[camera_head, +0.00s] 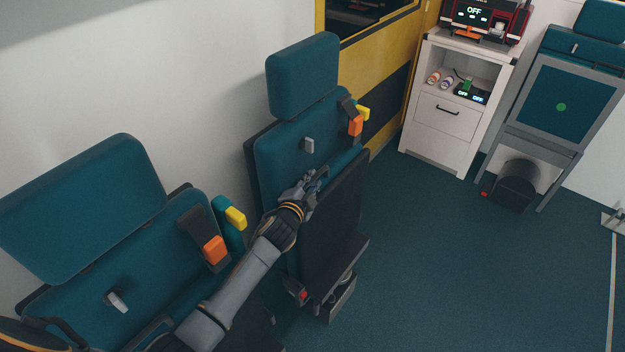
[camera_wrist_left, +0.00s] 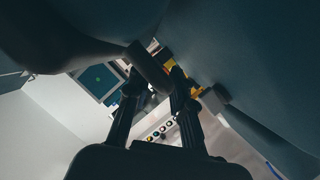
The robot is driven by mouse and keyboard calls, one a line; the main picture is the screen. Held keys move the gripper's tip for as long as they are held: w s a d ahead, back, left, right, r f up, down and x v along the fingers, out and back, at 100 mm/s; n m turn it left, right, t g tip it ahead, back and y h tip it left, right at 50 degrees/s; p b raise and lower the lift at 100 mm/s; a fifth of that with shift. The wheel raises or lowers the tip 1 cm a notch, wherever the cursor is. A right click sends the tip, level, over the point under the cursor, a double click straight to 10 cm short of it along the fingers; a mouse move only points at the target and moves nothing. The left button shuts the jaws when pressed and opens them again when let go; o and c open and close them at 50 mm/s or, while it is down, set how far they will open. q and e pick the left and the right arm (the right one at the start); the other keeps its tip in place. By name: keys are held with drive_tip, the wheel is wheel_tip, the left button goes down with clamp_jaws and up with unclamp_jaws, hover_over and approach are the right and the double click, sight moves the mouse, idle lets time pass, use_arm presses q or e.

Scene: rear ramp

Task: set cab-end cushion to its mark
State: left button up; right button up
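The seat nearest the yellow bulkhead has a teal backrest (camera_head: 280,148) and headrest. Its cushion (camera_head: 335,215) stands folded up against the backrest, dark underside facing the room; I take it for the cab-end cushion. My left gripper (camera_head: 318,180) is at this cushion's upper edge, in front of the backrest. In the left wrist view its two fingers (camera_wrist_left: 156,82) are apart, with a dark bar-like part (camera_wrist_left: 150,68) between their tips; a firm hold on it is not visible. I cannot make out a mark on this seat. My right gripper is not in view.
A second teal seat (camera_head: 85,210) is at the left, close to my left arm. Orange and yellow buckles (camera_head: 355,125) hang by the seat. A white cabinet (camera_head: 440,130) and a folded seat with a green dot (camera_head: 561,107) stand at the back right. The floor (camera_head: 460,270) is clear.

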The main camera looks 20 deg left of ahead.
use_arm(q)
drive_tip(key=shift+w+f, duration=0.2)
drive_tip(key=shift+w, duration=0.45)
drive_tip(key=shift+s, duration=0.1)
clamp_jaws()
drive_tip(key=shift+f, duration=0.1)
